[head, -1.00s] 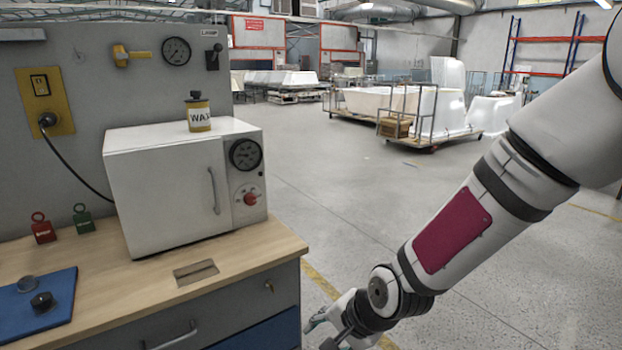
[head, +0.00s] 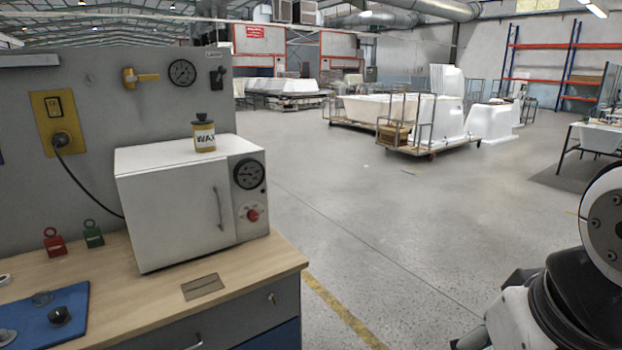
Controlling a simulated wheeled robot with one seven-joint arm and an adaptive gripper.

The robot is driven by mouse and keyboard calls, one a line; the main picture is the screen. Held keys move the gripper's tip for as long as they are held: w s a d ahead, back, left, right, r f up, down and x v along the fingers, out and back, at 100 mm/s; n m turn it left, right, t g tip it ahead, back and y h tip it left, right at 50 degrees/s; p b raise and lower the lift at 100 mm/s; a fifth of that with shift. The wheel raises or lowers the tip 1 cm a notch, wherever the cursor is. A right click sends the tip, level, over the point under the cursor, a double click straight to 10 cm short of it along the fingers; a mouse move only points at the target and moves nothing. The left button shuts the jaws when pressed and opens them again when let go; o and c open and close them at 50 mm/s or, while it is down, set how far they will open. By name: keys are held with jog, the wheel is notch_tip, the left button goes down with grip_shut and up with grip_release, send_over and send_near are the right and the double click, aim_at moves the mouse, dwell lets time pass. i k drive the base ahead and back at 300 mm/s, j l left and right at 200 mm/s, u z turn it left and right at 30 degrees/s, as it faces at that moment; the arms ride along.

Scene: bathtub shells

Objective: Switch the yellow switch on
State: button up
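A yellow plate (head: 61,124) is on the grey back panel at the far left in the head view. It bears a small black switch (head: 55,106) above a socket with a black plug (head: 60,140). The switch's position is too small to tell. A yellow lever valve (head: 141,77) is on the same panel further right. My gripper (head: 468,338) is only partly in view at the bottom right edge, well away from the panel. Its fingers are mostly cut off, so its opening cannot be seen.
A white oven-like box (head: 175,205) with a wax can (head: 204,134) on top stands on the wooden bench (head: 235,270). The floor right of the bench is clear.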

aim_at(53, 109)
jog(key=j+u, duration=0.4)
jog(key=i+j+u, duration=0.15)
jog(key=j+u, duration=0.2)
jog(key=i+j+u, duration=0.15)
jog(key=j+u, duration=0.25)
